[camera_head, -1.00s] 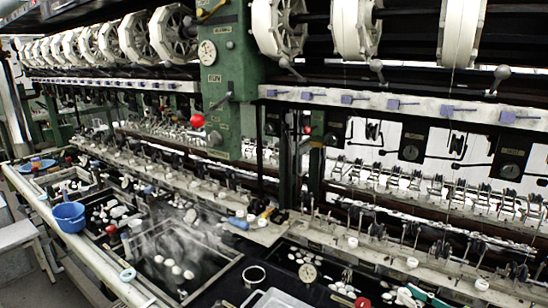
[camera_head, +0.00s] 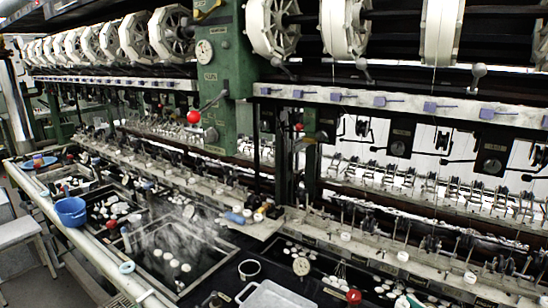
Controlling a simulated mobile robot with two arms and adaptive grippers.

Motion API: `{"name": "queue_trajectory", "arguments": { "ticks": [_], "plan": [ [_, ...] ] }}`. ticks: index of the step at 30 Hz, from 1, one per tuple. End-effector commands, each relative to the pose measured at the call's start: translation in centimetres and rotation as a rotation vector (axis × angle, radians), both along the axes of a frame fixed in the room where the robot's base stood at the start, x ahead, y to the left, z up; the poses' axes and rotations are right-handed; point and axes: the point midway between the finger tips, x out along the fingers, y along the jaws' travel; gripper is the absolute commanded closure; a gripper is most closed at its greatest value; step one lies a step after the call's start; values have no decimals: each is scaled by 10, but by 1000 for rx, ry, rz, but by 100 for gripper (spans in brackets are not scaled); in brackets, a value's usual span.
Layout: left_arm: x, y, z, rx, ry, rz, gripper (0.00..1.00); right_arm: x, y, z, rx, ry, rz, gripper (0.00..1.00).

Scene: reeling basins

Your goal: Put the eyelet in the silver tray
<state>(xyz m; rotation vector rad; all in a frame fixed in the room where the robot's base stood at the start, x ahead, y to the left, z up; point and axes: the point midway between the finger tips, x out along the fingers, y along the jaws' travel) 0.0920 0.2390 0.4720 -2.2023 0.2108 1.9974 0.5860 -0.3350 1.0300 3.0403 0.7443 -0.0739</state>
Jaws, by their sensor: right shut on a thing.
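The silver tray (camera_head: 284,291) is a pale, shallow, rounded tray at the bottom edge, partly cut off by the frame. Its visible inside looks empty. My right gripper (camera_head: 215,300) shows only as a small dark shape at the bottom edge, left of the tray and apart from it. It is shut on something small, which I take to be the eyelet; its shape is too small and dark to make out. My left gripper is not in view.
A white round cup or ring (camera_head: 250,269) stands just behind the tray. Dark basins with pale cocoons lie left and right of it. A red-topped item (camera_head: 353,296) is to the right. A blue bucket (camera_head: 70,211) is far left. The reeling machine (camera_head: 222,85) rises behind.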

Motion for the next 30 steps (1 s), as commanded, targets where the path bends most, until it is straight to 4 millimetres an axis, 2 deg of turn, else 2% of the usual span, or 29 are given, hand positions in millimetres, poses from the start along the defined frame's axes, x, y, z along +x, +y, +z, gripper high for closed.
{"name": "queue_trajectory", "arguments": {
  "ticks": [11,18,24,30],
  "plan": [
    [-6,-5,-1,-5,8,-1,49,-79,55,22,9,5,-174,89],
    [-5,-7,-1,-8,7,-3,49,-139,95,41,12,6,-322,89],
    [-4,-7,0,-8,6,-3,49,-172,118,51,11,7,-401,89],
    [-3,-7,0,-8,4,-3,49,-194,133,57,6,6,-451,89]
  ]
}}
